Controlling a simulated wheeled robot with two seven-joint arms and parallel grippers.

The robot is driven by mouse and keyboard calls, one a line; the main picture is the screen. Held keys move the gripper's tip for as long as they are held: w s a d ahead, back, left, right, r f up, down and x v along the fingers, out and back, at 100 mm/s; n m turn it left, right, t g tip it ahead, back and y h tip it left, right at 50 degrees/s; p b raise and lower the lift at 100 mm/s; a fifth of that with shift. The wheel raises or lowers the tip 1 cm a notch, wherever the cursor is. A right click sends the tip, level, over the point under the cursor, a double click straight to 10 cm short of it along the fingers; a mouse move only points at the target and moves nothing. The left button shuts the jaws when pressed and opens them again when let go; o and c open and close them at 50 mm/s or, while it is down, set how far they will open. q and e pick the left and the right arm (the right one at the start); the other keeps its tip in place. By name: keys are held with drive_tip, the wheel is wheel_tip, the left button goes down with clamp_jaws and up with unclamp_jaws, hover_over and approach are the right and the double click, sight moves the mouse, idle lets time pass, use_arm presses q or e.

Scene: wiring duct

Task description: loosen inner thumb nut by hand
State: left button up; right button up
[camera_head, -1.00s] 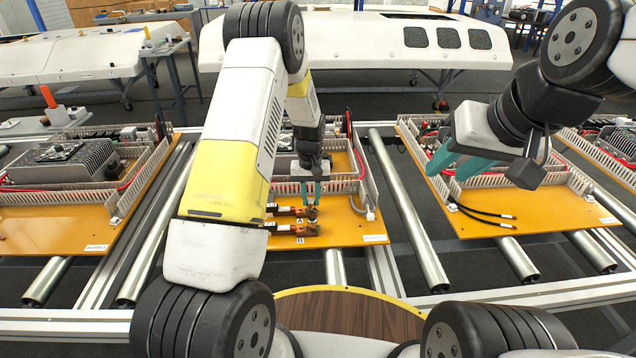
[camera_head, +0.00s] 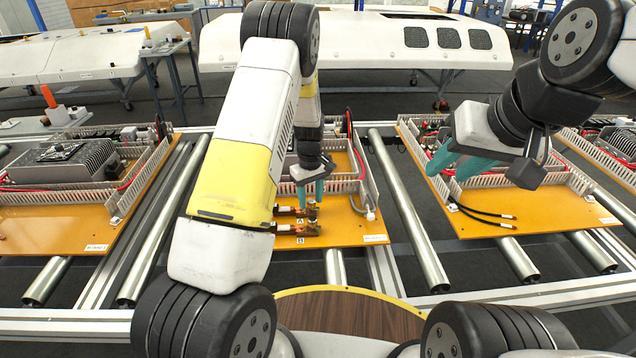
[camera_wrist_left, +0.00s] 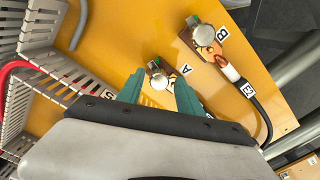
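Two silver thumb nuts sit on the copper lug blocks marked A and B on the middle orange panel. The nut at A (camera_wrist_left: 159,81) appears between my left gripper's fingertips in the left wrist view; I cannot tell whether they touch it. The nut at B (camera_wrist_left: 204,35) is clear of the fingers; it also shows in the head view (camera_head: 313,228). My left gripper (camera_head: 311,194) points down over the A block, its teal fingers apart; they also show in the left wrist view (camera_wrist_left: 157,91). My right gripper (camera_head: 452,168) is open and empty above the right panel.
A black cable (camera_wrist_left: 262,112) tagged E2 leads from the B lug. Slotted grey duct walls (camera_wrist_left: 40,25) and a red wire (camera_wrist_left: 12,68) lie left of the fingers in the wrist view. Steel rollers (camera_head: 405,210) flank the middle orange panel (camera_head: 345,228).

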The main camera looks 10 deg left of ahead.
sight(311, 200)
use_arm(q)
drive_tip(key=m, duration=0.6)
drive_tip(key=o, duration=0.6)
drive_tip(key=shift+c, duration=0.2)
drive_tip(key=shift+r, duration=0.1)
drive_tip(key=shift+r, duration=3.85)
drive_tip(key=shift+w+r, duration=0.1)
